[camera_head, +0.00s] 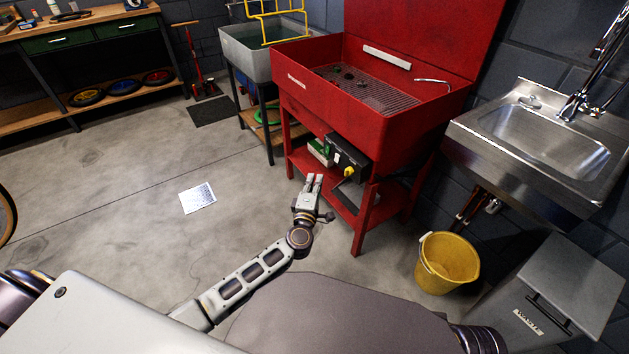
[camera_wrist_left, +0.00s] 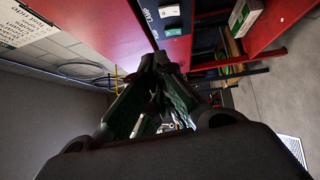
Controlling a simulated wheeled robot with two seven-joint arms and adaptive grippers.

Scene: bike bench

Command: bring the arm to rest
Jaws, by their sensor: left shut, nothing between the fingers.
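My left arm reaches forward over the floor in the head view. My left gripper (camera_head: 313,184) is in front of the red parts washer (camera_head: 330,95), near its lower shelf and left front leg. The gripper is shut and holds nothing. In the left wrist view its dark fingers (camera_wrist_left: 165,80) fill the middle, with the washer's red side and a switch panel beyond the tips. I cannot tell whether the gripper touches the washer. My right gripper is not in view.
A dark box with a yellow knob (camera_head: 347,160) is under the washer's basin. A yellow bucket (camera_head: 447,262), a steel sink (camera_head: 540,140) and a grey waste bin (camera_head: 560,290) are at right. A paper sheet (camera_head: 197,198) lies on open floor at left. A workbench (camera_head: 85,25) is behind.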

